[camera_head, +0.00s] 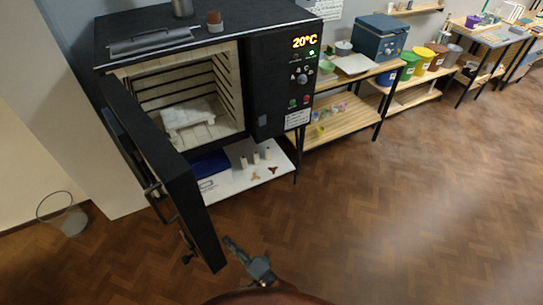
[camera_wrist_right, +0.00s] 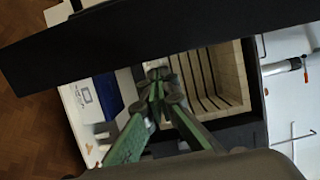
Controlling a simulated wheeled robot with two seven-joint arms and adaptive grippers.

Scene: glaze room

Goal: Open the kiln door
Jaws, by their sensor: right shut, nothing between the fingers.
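The kiln (camera_head: 280,85) is a large black box with a pale brick chamber and a display reading 20°C. Its black door (camera_head: 165,175) is swung wide open on the left side, toward me, with a handle (camera_head: 157,190) on its outer face. My right gripper (camera_head: 230,243) is just right of the door's free edge, low in the head view, shut and empty. In the right wrist view, the shut green-grey fingers (camera_wrist_right: 158,75) point toward the kiln chamber (camera_wrist_right: 215,75), with the door (camera_wrist_right: 150,35) crossing above them. My left gripper is not in view.
A white shelf (camera_head: 235,178) under the kiln holds a blue item and small props. A wire bin (camera_head: 70,220) stands at far left. Wooden shelving (camera_head: 340,118) with tubs runs to the right. The wooden floor (camera_head: 400,210) at right is clear.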

